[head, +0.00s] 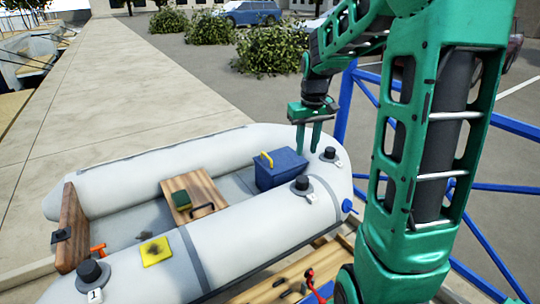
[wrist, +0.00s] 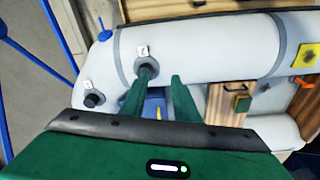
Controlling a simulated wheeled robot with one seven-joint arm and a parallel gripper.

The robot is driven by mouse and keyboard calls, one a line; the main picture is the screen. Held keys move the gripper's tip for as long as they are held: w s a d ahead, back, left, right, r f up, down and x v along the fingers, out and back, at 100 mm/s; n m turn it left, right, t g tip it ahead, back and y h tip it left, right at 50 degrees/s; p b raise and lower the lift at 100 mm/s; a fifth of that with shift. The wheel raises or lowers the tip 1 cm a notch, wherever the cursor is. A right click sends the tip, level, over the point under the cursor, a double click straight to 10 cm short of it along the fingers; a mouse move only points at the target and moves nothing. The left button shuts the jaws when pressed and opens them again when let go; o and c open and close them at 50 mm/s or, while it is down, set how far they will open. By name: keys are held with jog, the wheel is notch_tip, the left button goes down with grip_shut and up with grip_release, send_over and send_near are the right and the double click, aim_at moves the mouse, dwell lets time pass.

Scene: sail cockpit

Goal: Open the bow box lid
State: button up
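The bow box is a blue box (head: 281,170) with a yellow handle (head: 267,158) on top. It sits inside the bow of a grey inflatable dinghy, and its lid looks shut. My gripper (head: 307,149) is above and at the right side of the box in the head view, with its two green fingers apart and pointing down. I cannot tell whether a finger touches the box. In the wrist view my gripper (wrist: 162,73) shows nothing held. Part of the blue box (wrist: 155,106) shows between the fingers there; the rest is hidden behind my gripper.
The dinghy's tubes (head: 256,228) surround the box, with black valve caps (head: 301,184) nearby. A wooden seat (head: 196,197) with a green sponge-like block (head: 181,199) lies left. A yellow patch (head: 155,251) is on the near tube. Blue rails (head: 345,103) stand right.

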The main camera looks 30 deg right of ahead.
jog(key=w+d+f+n+t+y, duration=0.15)
jog(key=w+f, duration=0.25)
jog(key=w, duration=0.4)
jog(key=w+d+f+t, duration=0.1)
jog(key=w+d+f, duration=0.2)
jog(key=w, duration=0.6)
jog(key=w+d+f+n+t+y, duration=0.15)
jog(key=w+f, duration=0.25)
jog(key=w, duration=0.4)
jog(key=shift+g, duration=0.4)
jog(key=x, duration=0.7)
jog(key=d+x, duration=0.1)
jog(key=x, duration=0.2)
jog(key=shift+w+a+f, duration=0.15)
jog(key=shift+w+f, duration=0.15)
jog(key=shift+w, duration=0.2)
